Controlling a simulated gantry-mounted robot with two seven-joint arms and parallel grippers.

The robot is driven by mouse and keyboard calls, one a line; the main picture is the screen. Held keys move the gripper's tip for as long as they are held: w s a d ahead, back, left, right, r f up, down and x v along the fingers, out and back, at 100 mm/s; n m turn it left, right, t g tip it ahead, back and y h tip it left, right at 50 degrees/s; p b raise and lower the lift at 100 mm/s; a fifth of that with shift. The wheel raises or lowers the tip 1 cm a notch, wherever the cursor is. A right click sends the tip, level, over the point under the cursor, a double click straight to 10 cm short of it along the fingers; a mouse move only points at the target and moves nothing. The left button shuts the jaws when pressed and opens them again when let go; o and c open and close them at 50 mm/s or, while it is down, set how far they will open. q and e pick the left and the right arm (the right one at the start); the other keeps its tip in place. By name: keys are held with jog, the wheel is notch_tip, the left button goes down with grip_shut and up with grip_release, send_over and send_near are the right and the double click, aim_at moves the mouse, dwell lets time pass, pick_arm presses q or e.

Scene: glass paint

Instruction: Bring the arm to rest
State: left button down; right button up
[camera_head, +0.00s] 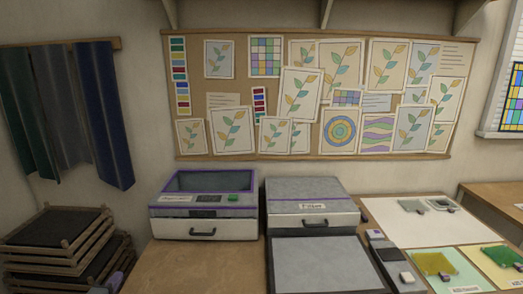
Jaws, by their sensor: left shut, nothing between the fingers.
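Only a small part of my left gripper (115,281) shows, at the bottom edge on the left. It is beside the stacked wooden frames and left of the wooden table (180,268). It is shut and nothing shows in it. The rest of my left arm is cut off by the picture's lower edge. My right gripper is not in view.
Two grey machines with drawers (203,226) (313,222) stand on the table against the wall. A flat grey panel (318,268) lies in front. At right are a white mat (390,213) and colored glass pieces (436,263). Wooden frames (60,232) are stacked at left.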

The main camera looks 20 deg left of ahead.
pick_arm(q)
jog(key=s+d+f+n+g, duration=0.3)
jog(key=s+d+f+g, duration=0.1)
jog(key=s+d, duration=0.55)
jog(key=s+d+f+n+g, duration=0.3)
jog(key=s+d+f+g, duration=0.15)
jog(key=s+d, duration=0.5)
jog(key=s+d+r+n+g, duration=0.15)
jog(key=s+d, duration=0.25)
jog(key=s, duration=0.5)
jog(key=s+d+f+n+g+h, duration=0.1)
jog(key=d+f+n+h, duration=0.15)
jog(key=d, duration=0.45)
jog(key=s+d+f+n+g+h, duration=0.1)
jog(key=d+n+h, duration=0.25)
jog(key=d, duration=0.45)
notch_tip(320, 180, up, 35)
jog(key=p, duration=3.5)
jog(key=shift+s, duration=0.15)
jog(key=shift+a+f, duration=0.1)
jog(key=shift+f, duration=0.05)
